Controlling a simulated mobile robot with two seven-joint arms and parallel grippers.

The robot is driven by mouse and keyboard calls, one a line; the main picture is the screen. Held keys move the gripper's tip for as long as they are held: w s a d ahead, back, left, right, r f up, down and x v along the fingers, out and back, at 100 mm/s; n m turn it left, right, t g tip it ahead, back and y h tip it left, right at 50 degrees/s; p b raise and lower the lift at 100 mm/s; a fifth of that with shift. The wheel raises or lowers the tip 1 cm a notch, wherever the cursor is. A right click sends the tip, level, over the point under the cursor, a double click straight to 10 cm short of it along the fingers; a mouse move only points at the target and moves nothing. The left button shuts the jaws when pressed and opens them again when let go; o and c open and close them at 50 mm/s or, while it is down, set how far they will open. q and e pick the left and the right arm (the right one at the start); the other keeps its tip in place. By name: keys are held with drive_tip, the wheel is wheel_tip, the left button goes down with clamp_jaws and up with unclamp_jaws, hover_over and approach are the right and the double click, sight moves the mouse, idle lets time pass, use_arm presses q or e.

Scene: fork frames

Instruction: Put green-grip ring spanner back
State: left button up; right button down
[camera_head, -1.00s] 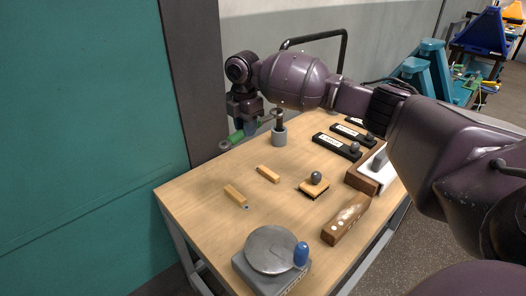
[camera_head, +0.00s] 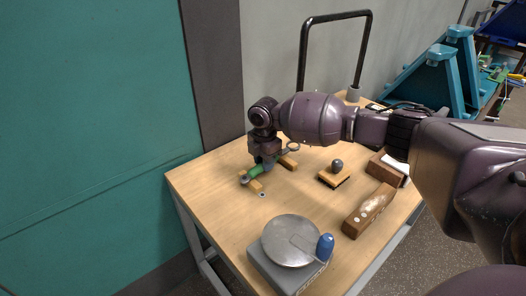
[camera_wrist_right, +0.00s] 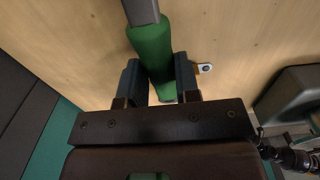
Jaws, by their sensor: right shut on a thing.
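The green-grip ring spanner (camera_head: 254,172) is in my right gripper (camera_head: 264,163), over the left part of the workbench. The jaws are shut around its green grip, which also shows in the right wrist view (camera_wrist_right: 151,48). One ring end points to the lower left and the other to the upper right. Two small light-wood blocks, a front one (camera_head: 257,188) and a back one (camera_head: 289,164), lie below or beside the spanner. I cannot tell whether the spanner touches them. My left gripper is out of view.
On the workbench (camera_head: 215,185) stand a round metal plate on a grey base (camera_head: 290,240) with a blue knob (camera_head: 325,245), a wooden block (camera_head: 368,212) and a knobbed brush (camera_head: 335,178). A teal wall panel (camera_head: 90,120) is at left.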

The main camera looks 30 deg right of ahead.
drive_tip(key=shift+s+f, duration=0.2)
drive_tip(key=shift+f, duration=0.45)
drive_tip(key=c, duration=1.2)
unclamp_jaws()
drive_tip(key=shift+s+f, duration=0.1)
drive_tip(key=o, duration=0.4)
drive_tip(key=shift+w+f, duration=0.1)
drive_tip(key=shift+w, duration=0.15)
drive_tip(key=shift+c, duration=0.2)
drive_tip(key=shift+r, duration=0.3)
drive_tip(key=shift+f, duration=0.25)
drive_tip(key=r, duration=0.3)
drive_tip(key=r+p, duration=0.1)
drive_tip(key=r, duration=0.2)
drive_tip(key=r+p, duration=0.1)
drive_tip(key=r, duration=0.2)
drive_tip(key=shift+w+d+r, duration=0.15)
drive_tip(key=shift+d+r, duration=0.25)
drive_tip(key=shift+r, duration=0.65)
